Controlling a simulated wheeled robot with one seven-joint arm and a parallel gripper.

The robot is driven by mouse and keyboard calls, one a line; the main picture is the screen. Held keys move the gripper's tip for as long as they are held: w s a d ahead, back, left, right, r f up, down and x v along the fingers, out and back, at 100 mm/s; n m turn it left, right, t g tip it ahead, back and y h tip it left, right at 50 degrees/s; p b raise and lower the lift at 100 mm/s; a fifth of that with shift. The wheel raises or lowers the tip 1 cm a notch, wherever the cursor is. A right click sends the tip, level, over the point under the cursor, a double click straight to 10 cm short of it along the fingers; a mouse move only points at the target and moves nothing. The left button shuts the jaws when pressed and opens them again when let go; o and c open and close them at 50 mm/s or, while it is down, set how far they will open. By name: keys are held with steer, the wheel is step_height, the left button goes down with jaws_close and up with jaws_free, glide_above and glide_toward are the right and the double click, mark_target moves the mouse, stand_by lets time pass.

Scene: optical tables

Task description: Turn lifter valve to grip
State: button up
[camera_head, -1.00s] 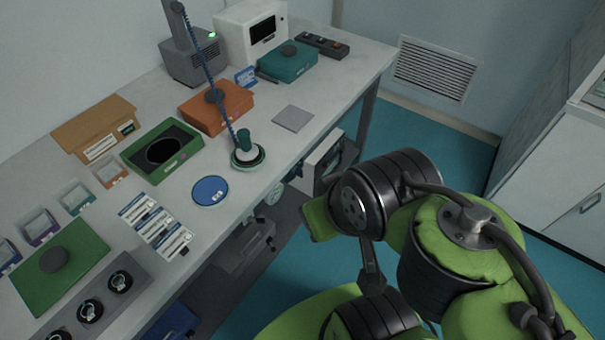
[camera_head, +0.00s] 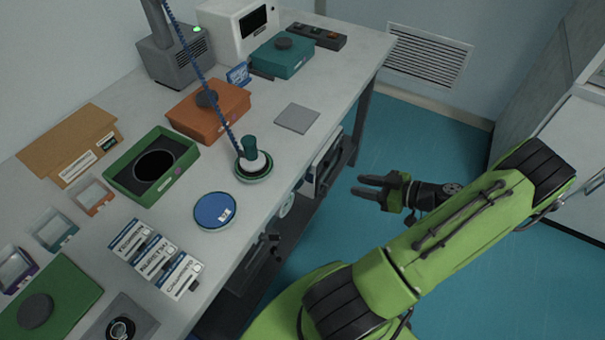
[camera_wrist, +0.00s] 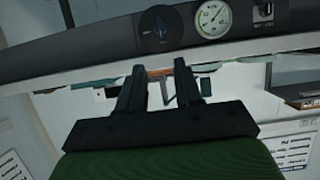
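In the wrist view a round black dial with a dark blue pointer (camera_wrist: 160,29), likely the lifter valve, sits on the dark curved panel ahead of my gripper. A white round gauge (camera_wrist: 212,18) is beside it. My gripper (camera_wrist: 160,72) is open and empty, its two black fingers apart and short of the panel. In the head view my gripper (camera_head: 366,186) is over the floor, right of the table. The lifter's suction head (camera_head: 252,163) hangs on a blue hose (camera_head: 200,70) and rests on a green-rimmed pad. The dial cannot be made out there.
The white table (camera_head: 240,275) carries an orange box (camera_head: 208,108), a green box (camera_head: 152,165), a blue disc (camera_head: 215,211), a grey square plate (camera_head: 297,118) and several labelled cards. A switch (camera_wrist: 263,11) is right of the gauge. The blue floor (camera_head: 430,140) is clear.

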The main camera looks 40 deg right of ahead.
mark_target(310, 178)
steer(key=b+x, duration=0.1)
steer(key=x, duration=1.4)
steer(key=shift+w+a+b, duration=0.2)
steer(key=shift+w+b, duration=0.05)
steer(key=shift+b, duration=0.1)
steer(key=shift+f, duration=0.1)
jaws_close()
